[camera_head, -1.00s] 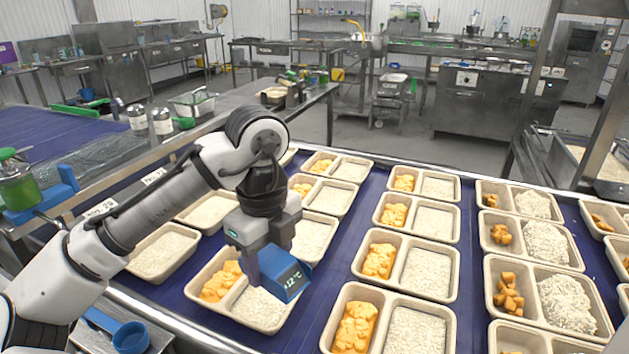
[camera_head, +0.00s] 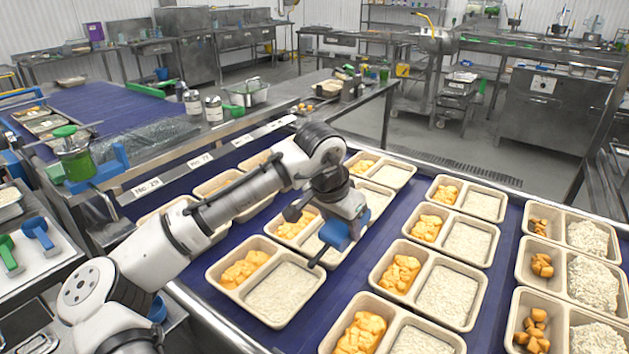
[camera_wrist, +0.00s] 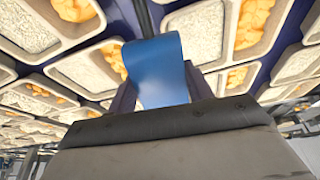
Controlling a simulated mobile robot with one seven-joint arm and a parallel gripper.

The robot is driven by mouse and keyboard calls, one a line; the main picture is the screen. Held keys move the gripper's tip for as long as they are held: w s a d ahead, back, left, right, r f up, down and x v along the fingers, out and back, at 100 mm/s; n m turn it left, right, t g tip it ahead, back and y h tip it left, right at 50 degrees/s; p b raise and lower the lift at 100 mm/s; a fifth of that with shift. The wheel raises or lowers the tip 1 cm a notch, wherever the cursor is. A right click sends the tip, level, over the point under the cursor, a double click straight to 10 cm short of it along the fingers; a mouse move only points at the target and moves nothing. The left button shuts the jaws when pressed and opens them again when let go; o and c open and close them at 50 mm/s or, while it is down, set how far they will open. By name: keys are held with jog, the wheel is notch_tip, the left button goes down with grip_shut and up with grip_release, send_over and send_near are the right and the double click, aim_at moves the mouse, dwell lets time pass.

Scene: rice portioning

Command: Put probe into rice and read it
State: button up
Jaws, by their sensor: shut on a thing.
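My gripper (camera_head: 338,222) is shut on a blue probe thermometer (camera_head: 336,238). Its thin dark spike slants down and left, near the far right corner of a two-part tray (camera_head: 214,282). That tray holds orange chunks and white rice (camera_head: 283,291). I cannot tell whether the tip touches the tray or is above it. The rice surface looks whole and flat. In the wrist view the blue probe body (camera_wrist: 156,72) sits between the two dark fingers; its display and spike tip are hidden there.
Similar trays stand in rows on the blue belt; a neighbouring one (camera_head: 372,278) is just right of the probe. Blue belt shows between the rows.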

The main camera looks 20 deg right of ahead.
jog(key=w+a+r+n+t+y+p, duration=0.15)
jog(key=w+n+t+y, duration=0.25)
jog(key=w+n+y, duration=0.95)
jog(key=shift+w+d+f+n+g+h+b, duration=0.1)
jog(key=shift+f+n+h+b, duration=0.55)
jog(key=shift+f+n, duration=0.8)
jog(key=shift+w+a+f+n+g+h+b, duration=0.1)
jog(key=shift+f+n+h+b, duration=0.25)
jog(key=shift+f+n+h, duration=1)
jog(key=shift+d+f+n+g+h+b, duration=0.1)
jog(key=shift+f+n+h+b, duration=0.3)
jog(key=shift+f+n, duration=1.1)
jog(key=shift+f+m, duration=0.45)
dwell(1.9)
